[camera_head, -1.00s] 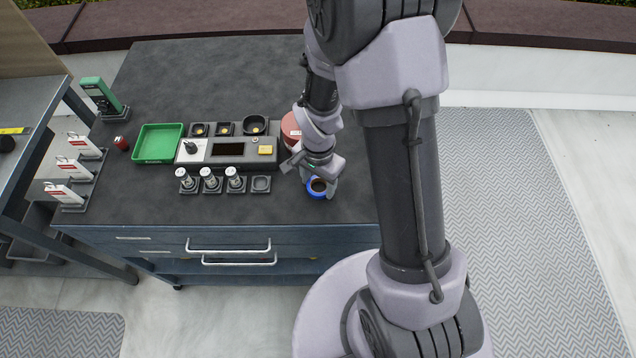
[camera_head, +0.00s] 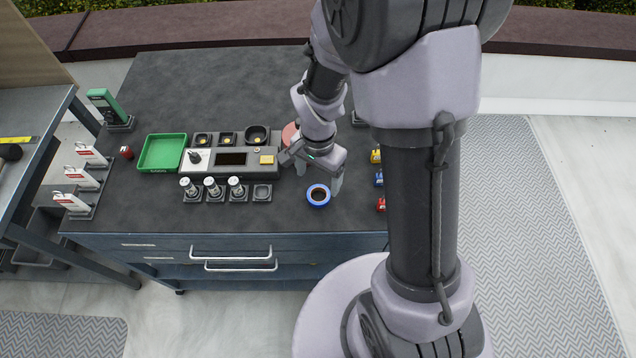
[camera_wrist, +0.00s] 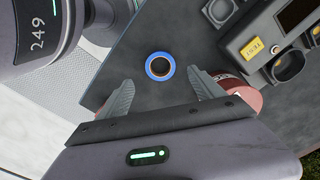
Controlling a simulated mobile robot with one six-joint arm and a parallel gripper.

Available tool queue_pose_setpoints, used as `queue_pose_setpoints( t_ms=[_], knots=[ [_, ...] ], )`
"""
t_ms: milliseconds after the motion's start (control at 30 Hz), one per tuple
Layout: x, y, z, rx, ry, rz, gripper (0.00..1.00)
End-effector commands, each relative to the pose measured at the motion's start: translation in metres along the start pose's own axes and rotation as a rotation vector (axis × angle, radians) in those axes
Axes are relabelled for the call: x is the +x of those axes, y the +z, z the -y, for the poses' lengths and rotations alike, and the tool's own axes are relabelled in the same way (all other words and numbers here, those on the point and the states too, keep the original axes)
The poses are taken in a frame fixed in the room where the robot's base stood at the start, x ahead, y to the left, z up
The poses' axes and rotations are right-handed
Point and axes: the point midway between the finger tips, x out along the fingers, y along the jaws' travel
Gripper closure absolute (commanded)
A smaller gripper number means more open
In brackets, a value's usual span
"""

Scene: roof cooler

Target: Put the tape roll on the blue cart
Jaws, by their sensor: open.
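The tape roll, a blue ring with a brown inside (camera_head: 318,204), lies flat on the dark top of the blue cart (camera_head: 225,246), near its front edge. The cart has drawers with pale handles. My gripper (camera_head: 319,178) is open and empty just behind and above the roll, with a finger to each side. In the wrist view, the tape roll (camera_wrist: 149,67) lies apart from and beyond the tips of my open gripper (camera_wrist: 160,84). Nothing is held between the fingers.
A green tray (camera_head: 161,168), a grey holder block (camera_head: 232,173) and silver-topped pieces (camera_head: 212,189) stand left of the roll. A reddish round object (camera_wrist: 245,98) is beside a finger. Small coloured items (camera_head: 378,179) are at right. The top around the roll is clear.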

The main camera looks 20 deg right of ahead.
Motion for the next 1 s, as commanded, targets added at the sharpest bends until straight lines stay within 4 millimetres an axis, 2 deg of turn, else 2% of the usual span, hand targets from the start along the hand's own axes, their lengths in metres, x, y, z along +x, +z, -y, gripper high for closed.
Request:
queue_pose_setpoints(
  t_ms=[33, 100, 267, 333, 367, 500, 600, 633, 700, 800, 1000],
  knots=[
    [-0.017, 0.000, 0.001, 0.001, -0.002, -0.001, 0.23],
    [-0.031, 0.000, 0.000, 0.001, -0.002, -0.001, 0.23],
    [-0.050, 0.000, 0.000, -0.005, -0.006, -0.003, 0.23],
    [-0.072, 0.002, 0.000, -0.032, -0.038, -0.019, 0.23],
    [-0.087, 0.005, -0.002, -0.053, -0.061, -0.029, 0.23],
    [-0.176, 0.033, -0.022, -0.216, -0.214, -0.112, 0.23],
    [-0.223, 0.062, -0.046, -0.348, -0.322, -0.184, 0.23],
    [-0.233, 0.070, -0.053, -0.386, -0.351, -0.207, 0.23],
    [-0.249, 0.088, -0.067, -0.459, -0.403, -0.250, 0.23],
    [-0.260, 0.103, -0.079, -0.527, -0.447, -0.291, 0.23],
    [-0.262, 0.107, -0.082, -0.551, -0.459, -0.303, 0.23]
  ],
)
